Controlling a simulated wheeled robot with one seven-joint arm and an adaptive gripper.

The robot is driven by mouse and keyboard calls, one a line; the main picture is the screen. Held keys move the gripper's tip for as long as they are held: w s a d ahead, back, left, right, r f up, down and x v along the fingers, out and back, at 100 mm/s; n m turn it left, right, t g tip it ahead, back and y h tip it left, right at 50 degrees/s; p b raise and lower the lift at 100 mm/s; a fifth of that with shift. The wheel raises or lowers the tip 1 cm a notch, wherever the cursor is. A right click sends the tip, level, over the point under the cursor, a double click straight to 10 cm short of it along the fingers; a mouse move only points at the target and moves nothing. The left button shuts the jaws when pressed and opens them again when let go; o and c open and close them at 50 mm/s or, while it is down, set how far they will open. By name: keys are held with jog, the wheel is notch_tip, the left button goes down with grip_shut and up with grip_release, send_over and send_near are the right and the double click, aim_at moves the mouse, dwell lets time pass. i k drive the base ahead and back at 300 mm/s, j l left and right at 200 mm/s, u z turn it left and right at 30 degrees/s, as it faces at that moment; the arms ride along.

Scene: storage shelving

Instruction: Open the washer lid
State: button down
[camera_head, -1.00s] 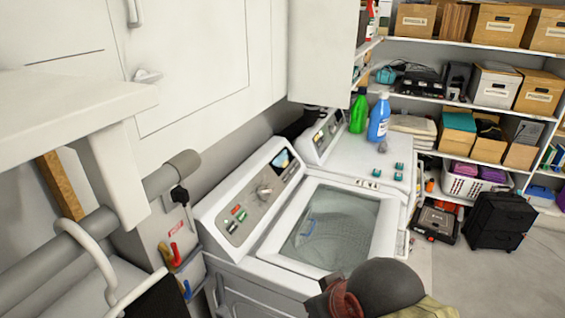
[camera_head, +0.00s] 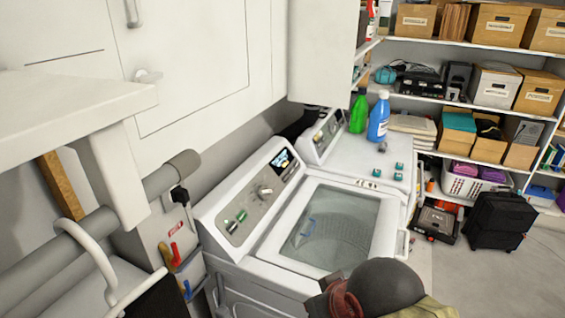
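The washer (camera_head: 245,270) is a white top-loading machine in the middle of the view. Its lid (camera_head: 333,228) has a white frame around a dark see-through window, and it lies flat and closed on top. The drum shows dimly through the window. The control panel (camera_head: 248,200) behind the lid has a knob, a small lit display and small coloured buttons. My gripper is not in view.
A second white machine (camera_head: 350,160) adjoins the washer, with green (camera_head: 359,112) and blue (camera_head: 379,118) bottles on top. A dark round object (camera_head: 385,288) overlaps the washer's front edge. White cupboards (camera_head: 200,60) hang above. Open floor (camera_head: 480,285) lies at right.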

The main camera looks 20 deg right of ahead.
aim_at(384, 241)
jog(key=k+l+z, duration=0.15)
jog(key=l, duration=0.25)
jog(key=k+l+z, duration=0.1)
jog(key=l, duration=0.3)
jog(key=k+l+z, duration=0.15)
jog(key=l, duration=0.25)
jog(key=k+l+z, duration=0.1)
jog(key=l, duration=0.35)
